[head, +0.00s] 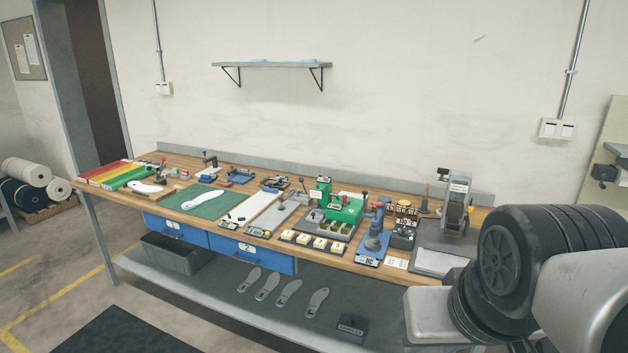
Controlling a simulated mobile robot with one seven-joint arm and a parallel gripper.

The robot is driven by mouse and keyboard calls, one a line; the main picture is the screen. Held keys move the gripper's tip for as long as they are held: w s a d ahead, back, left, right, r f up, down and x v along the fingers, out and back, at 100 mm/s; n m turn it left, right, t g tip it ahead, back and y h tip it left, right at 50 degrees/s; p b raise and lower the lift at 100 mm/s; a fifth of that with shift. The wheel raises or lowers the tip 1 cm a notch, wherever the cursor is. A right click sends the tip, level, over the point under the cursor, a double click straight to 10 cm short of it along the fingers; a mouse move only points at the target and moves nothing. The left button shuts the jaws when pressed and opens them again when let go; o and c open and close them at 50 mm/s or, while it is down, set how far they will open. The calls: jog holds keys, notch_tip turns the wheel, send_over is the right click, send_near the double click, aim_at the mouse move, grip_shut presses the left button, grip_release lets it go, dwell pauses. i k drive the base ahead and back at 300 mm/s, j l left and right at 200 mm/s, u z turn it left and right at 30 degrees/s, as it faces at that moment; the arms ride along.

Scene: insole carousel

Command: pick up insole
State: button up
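A white insole (203,199) lies flat on a green mat (174,211) on the left half of the workbench. Another white insole-shaped piece (147,187) lies farther left, on a brown board. Several grey insole-shaped pieces (267,286) lie side by side on the grey lower shelf, below the blue drawers. Links of my arm fill the lower right of the head view. My gripper is not in view, so what it holds does not show.
The wooden bench top (120,196) is crowded with small fixtures, a green machine (345,208), a blue press (374,235) and a grey machine (456,205). A grey bin (180,255) stands on the lower shelf. The floor before the bench holds a dark mat (130,335).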

aim_at(187, 205)
jog(key=i+j+u, duration=0.1)
jog(key=i+u, duration=0.55)
jog(key=u, duration=0.25)
jog(key=i+u, duration=0.45)
jog(key=i+j+u, duration=0.15)
jog(key=i+u, duration=0.2)
jog(key=i, duration=0.25)
jog(key=i+u, duration=0.4)
jog(key=i, duration=0.2)
jog(key=i+l+z, duration=0.1)
jog(key=i+z, duration=0.45)
jog(key=z, duration=0.25)
jog(key=i+z, duration=0.4)
jog(key=i+j+z, duration=0.15)
jog(key=z, duration=0.25)
